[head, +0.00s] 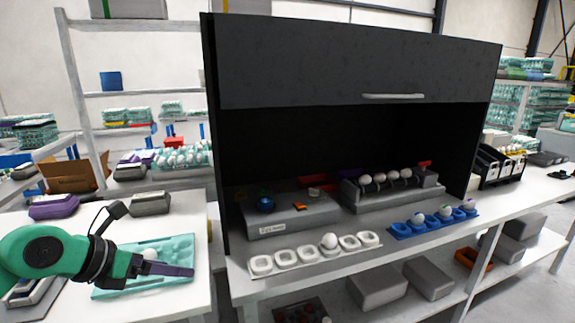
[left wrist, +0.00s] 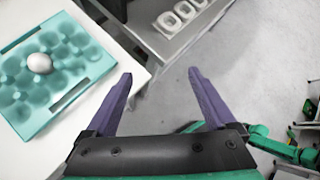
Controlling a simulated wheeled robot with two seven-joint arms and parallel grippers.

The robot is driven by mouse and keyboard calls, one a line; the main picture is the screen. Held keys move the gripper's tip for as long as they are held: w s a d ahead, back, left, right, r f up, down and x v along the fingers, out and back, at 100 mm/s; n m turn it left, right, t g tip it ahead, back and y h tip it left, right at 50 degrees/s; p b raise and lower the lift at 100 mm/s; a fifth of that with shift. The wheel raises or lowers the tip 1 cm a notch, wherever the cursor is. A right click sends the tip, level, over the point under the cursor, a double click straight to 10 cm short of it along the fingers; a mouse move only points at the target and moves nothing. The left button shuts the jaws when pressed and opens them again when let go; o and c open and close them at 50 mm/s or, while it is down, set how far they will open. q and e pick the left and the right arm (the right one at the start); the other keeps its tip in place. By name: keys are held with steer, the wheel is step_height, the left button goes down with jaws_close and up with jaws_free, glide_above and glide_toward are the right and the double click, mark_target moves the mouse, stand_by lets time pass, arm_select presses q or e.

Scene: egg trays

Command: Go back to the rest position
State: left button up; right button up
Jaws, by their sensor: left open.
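My left gripper (head: 168,269) hangs over the teal egg tray (head: 175,248) on the left table in the head view. In the left wrist view its two purple fingers (left wrist: 163,85) are spread apart with nothing between them. The teal tray (left wrist: 75,88) shows there at the left, with one white egg (left wrist: 40,63) in it. In the head view that egg (head: 150,254) is partly hidden by my gripper. My right gripper is in neither view.
A black cabinet (head: 350,65) stands over the white bench. On the bench are a white tray (head: 285,259) with one egg and a blue tray (head: 401,230) with several eggs. Grey boxes (head: 378,287) sit on the lower shelf. Grey floor (left wrist: 225,60) lies beneath my left fingers.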

arm_select(q)
steer(key=w+d+r+n+t+h, duration=0.1)
steer(key=d+r+n+t+h, duration=0.5)
steer(key=d, duration=0.4)
steer(key=w+a+n+t+y, duration=0.3)
steer(key=a+n+t+y, duration=0.35)
steer(key=n, duration=0.75)
steer(key=s+a+f+n+g+y, duration=0.2)
steer(key=a+f+n+y, duration=0.2)
steer(key=f+n, duration=0.2)
steer(key=s+a+f+n+g+y, duration=0.1)
steer(key=a+f+n+g+y, duration=0.25)
steer(key=f+n, duration=0.3)
steer(key=s+d+f+n+g+h, duration=0.1)
steer(key=s+d+f+n+g, duration=0.2)
steer(key=s+f+g, duration=0.55)
steer(key=s+d+f+n+g+h, duration=0.1)
steer(key=s+d+f+n+g, duration=0.15)
steer(key=s+f, duration=0.95)
step_height(320, 180, down, 24)
steer(key=s+g, duration=0.1)
steer(key=s, duration=0.1)
steer(key=s+a+f+g+p, duration=0.1)
steer(key=s+a+f, duration=0.2)
steer(key=s+f, duration=0.8)
steer(key=s, duration=0.4)
steer(key=shift+s+a+f+m+g, duration=0.15)
steer(key=shift+s+f+m+g, duration=0.15)
steer(key=shift+s+f+m, duration=0.1)
